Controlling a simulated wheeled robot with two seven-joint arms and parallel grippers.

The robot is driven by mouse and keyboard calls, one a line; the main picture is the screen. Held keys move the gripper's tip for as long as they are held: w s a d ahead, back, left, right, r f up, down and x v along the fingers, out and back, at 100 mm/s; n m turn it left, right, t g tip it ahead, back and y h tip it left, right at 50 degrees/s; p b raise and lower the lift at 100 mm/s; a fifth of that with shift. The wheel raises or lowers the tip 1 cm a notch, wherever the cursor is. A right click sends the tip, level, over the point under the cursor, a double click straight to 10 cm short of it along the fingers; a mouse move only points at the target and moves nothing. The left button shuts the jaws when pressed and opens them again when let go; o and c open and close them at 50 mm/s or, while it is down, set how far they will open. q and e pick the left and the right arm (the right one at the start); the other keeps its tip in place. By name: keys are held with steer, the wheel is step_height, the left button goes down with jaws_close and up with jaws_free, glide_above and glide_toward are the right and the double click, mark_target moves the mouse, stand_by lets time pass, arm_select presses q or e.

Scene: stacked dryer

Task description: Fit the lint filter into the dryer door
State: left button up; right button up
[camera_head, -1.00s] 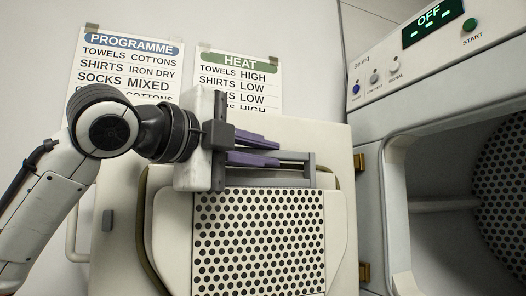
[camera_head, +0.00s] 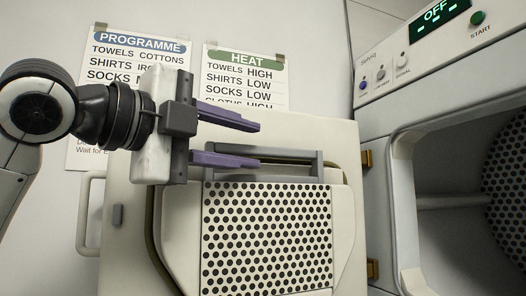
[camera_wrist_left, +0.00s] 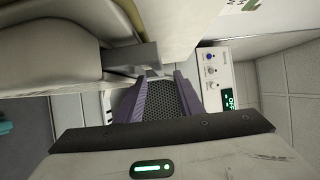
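The lint filter (camera_head: 266,235) is a pale panel with black holes and a grey bar handle (camera_head: 275,154) along its top. It stands upright at the recess in the inner face of the open dryer door (camera_head: 130,235). I cannot tell how deep it sits. My left gripper (camera_head: 258,145) is open and empty. Its two purple fingers are spread apart, the lower one close to the handle's upper left. I cannot tell whether they touch. In the left wrist view the open fingers (camera_wrist_left: 160,78) show beside a grey bar (camera_wrist_left: 133,53). My right gripper is not in view.
The dryer opening with its perforated drum (camera_head: 508,195) is at the right, under a control panel (camera_head: 430,45) reading OFF. Brass hinges (camera_head: 367,160) join door and dryer. Two paper charts (camera_head: 243,75) hang on the wall behind. A pale handle (camera_head: 88,215) sticks out at the door's left.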

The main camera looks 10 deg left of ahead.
arm_select(q)
steer(key=shift+v, duration=1.95)
